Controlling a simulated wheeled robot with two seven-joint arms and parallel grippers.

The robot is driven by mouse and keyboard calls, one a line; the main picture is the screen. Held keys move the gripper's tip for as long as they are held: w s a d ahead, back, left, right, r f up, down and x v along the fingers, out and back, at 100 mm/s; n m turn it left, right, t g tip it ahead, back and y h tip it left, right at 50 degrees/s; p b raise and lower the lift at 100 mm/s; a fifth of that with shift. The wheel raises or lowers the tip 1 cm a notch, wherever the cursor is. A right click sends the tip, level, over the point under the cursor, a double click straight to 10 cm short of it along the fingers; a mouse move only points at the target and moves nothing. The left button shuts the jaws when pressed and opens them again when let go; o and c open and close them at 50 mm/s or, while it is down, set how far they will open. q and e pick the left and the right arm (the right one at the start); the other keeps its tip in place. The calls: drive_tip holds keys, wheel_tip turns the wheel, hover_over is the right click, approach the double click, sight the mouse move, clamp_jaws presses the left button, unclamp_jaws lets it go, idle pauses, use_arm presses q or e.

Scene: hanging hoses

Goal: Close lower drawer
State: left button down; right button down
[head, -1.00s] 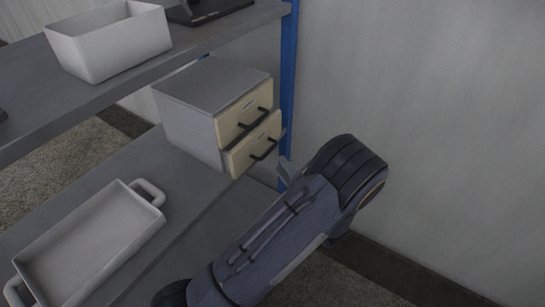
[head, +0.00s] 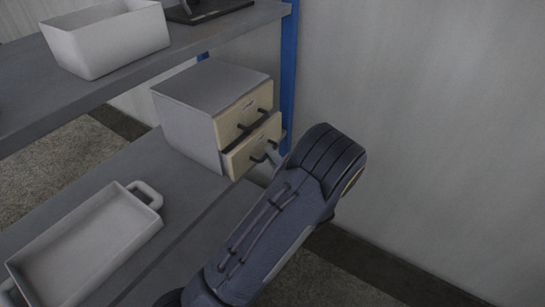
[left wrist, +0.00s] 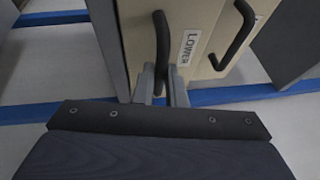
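The small grey drawer cabinet (head: 190,125) stands on the lower shelf, with two cream drawer fronts. The lower drawer (head: 240,159) sticks out a little past the upper drawer (head: 233,122). In the left wrist view, its dark handle (left wrist: 161,40) is beside a "LOWER" label (left wrist: 188,47). My left gripper (head: 270,158) is at this handle; its fingertips are partly hidden in the head view. In the left wrist view, the two fingers (left wrist: 161,85) stand apart on either side of the handle's near end; firm contact is not clear. My right gripper is not in view.
A white bin (head: 107,42) stands on the upper shelf. A white tray with handles (head: 130,240) is on the lower shelf, left of my arm. A blue post (head: 288,90) rises just behind the cabinet. Free space lies to the right, before the grey wall.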

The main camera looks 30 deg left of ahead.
sight(260, 149)
use_arm(q)
drive_tip(key=a+p, duration=0.1)
drive_tip(key=a, duration=0.2)
drive_tip(key=shift+w+a+p, duration=0.1)
drive_tip(key=shift+a+p, duration=0.25)
drive_tip(key=shift+p, duration=0.05)
drive_tip(key=c, duration=1.5)
unclamp_jaws()
